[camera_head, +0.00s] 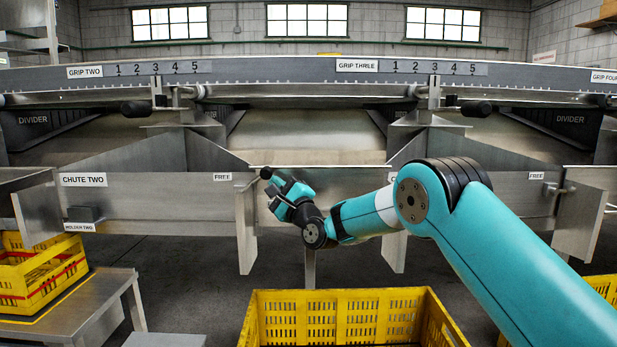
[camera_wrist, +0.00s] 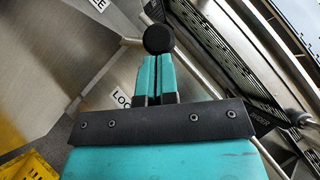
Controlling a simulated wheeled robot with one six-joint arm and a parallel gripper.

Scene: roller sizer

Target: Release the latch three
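Latch three shows as a lever with a round black knob (camera_head: 265,172) beside a FREE label (camera_head: 222,176), at the left end of the middle chute's front. In the wrist view the black knob (camera_wrist: 158,39) sits right at my fingertips, with a metal rod at its left. My gripper (camera_head: 274,182) is at the knob. In the wrist view its two teal fingers (camera_wrist: 157,58) lie side by side with only a thin dark gap. The knob looks too wide to be between them; I cannot tell whether they touch it. Part of a label reading LOC (camera_wrist: 120,98) shows behind the fingers.
A yellow crate (camera_head: 340,296) stands on the floor below the arm. Another yellow crate (camera_head: 40,270) is on a metal stand at left. Steel plates (camera_head: 246,222) hang close beside the gripper. A GRIP THREE rail (camera_head: 357,65) runs above. Another FREE label (camera_head: 536,176) is at right.

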